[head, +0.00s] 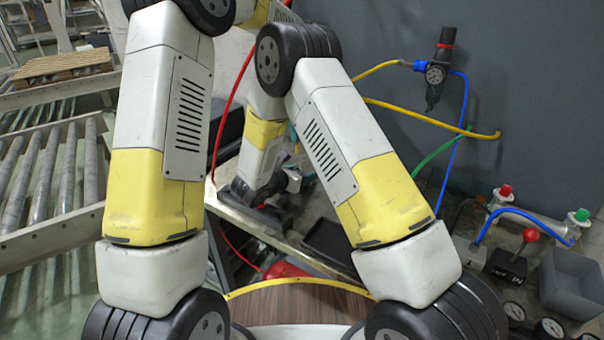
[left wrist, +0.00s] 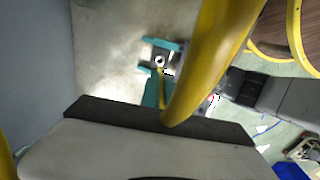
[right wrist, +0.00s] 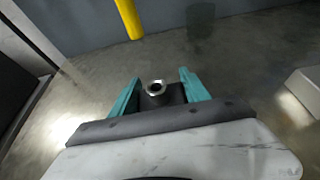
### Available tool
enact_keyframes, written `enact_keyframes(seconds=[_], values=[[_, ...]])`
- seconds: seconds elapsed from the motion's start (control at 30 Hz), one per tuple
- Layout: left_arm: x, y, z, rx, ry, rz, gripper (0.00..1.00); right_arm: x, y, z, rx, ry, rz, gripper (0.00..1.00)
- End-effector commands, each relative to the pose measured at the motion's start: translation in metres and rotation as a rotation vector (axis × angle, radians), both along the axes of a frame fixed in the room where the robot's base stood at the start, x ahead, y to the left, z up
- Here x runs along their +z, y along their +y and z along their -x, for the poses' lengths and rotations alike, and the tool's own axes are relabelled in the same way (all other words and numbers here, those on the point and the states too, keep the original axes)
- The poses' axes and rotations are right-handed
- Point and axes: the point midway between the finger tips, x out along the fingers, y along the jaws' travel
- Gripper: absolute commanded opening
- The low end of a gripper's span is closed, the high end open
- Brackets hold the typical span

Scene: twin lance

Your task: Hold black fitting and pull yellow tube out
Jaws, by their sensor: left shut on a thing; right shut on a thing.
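The black fitting (right wrist: 154,100) has a silver ring with a dark opening facing up. My right gripper (right wrist: 159,80) is shut on it, a teal finger on each side. No tube shows in the opening there. In the left wrist view the fitting (left wrist: 160,63) sits between the right gripper's teal fingers. My left gripper (left wrist: 164,90) is close by, partly hidden behind a near loop of the yellow tube (left wrist: 210,60). It is shut on a thin stretch of that tube, whose end shows beside the ring. In the head view both grippers are small and mostly hidden by my arms.
A black tray (head: 328,241) lies on the bench beside the grippers. Gauges, valves and a grey bin (head: 575,284) crowd the right. A roller conveyor (head: 45,180) stands left.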

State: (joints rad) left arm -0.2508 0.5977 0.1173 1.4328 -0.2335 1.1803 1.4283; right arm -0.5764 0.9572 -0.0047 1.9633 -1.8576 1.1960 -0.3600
Motion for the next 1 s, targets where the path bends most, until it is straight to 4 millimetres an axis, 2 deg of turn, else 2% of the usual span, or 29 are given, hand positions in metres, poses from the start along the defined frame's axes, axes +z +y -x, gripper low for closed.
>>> enact_keyframes(seconds=[0.47, 0.5, 0.6, 0.63, 1.0], values=[[0.0020, 0.0000, -0.0001, 0.000, -0.001, 0.001, 0.00, 0.0002, 0.0000, -0.0001, 0.000, 0.000, 0.000, 0.11], [0.0020, 0.0000, -0.0001, 0.000, -0.001, 0.001, 0.00, 0.0002, 0.0000, -0.0001, 0.000, 0.000, 0.000, 0.56], [0.0019, 0.0000, -0.0001, 0.000, -0.001, 0.001, 0.00, 0.0002, 0.0000, -0.0001, 0.000, 0.000, 0.000, 0.76], [0.0019, 0.0000, -0.0001, 0.000, -0.001, 0.001, 0.00, 0.0002, 0.0000, -0.0001, 0.000, 0.000, 0.000, 0.80], [0.0019, 0.0000, -0.0001, 0.000, -0.001, 0.001, 0.00, 0.0051, 0.0002, -0.0003, 0.000, -0.002, -0.001, 0.80]])
